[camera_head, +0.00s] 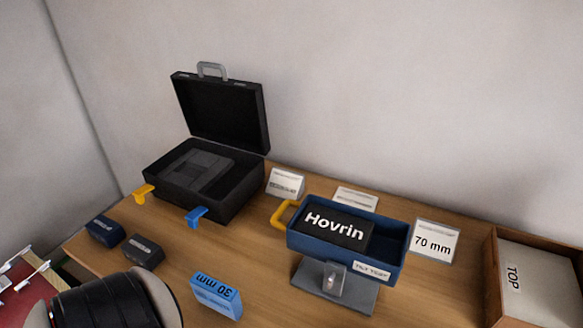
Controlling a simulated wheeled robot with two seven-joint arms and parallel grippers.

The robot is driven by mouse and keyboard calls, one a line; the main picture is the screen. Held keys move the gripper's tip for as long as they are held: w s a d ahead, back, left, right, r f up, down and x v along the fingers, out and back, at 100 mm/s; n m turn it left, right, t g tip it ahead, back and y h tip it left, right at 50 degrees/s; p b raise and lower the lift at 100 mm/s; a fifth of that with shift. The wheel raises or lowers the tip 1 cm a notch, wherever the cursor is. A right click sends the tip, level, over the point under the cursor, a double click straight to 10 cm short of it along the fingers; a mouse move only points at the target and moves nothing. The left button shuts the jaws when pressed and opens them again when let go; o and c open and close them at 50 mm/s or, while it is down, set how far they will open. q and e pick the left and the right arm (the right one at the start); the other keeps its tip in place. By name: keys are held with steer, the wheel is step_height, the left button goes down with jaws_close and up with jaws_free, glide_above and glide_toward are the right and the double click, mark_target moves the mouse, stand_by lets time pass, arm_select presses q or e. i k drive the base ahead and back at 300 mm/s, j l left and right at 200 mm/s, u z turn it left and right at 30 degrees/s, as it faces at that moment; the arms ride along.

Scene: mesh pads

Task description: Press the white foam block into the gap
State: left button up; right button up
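I cannot make out a white foam block for certain. A blue tray (393,262) with a yellow handle sits on a grey stand and holds a black box marked "Hovrin" (336,228). A gap (389,240) shows in the tray to the right of the black box. A white piece marked "TOP" (540,280) lies in a wooden box at the right; its material is unclear. Neither of my grippers is in view.
An open black case (232,196) with yellow and blue latches stands at the back left. Two small dark blocks (105,231) (144,251) lie front left. A "70 mm" card (435,242) and small white cards (285,183) stand near the wall. The wooden box (491,275) bounds the right.

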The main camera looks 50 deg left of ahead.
mark_target(381, 257)
steer(key=k+j+u, duration=0.1)
steer(key=k+j, duration=0.55)
steer(key=i+j, duration=0.1)
steer(key=j, duration=1.05)
steer(key=i+u, duration=0.05)
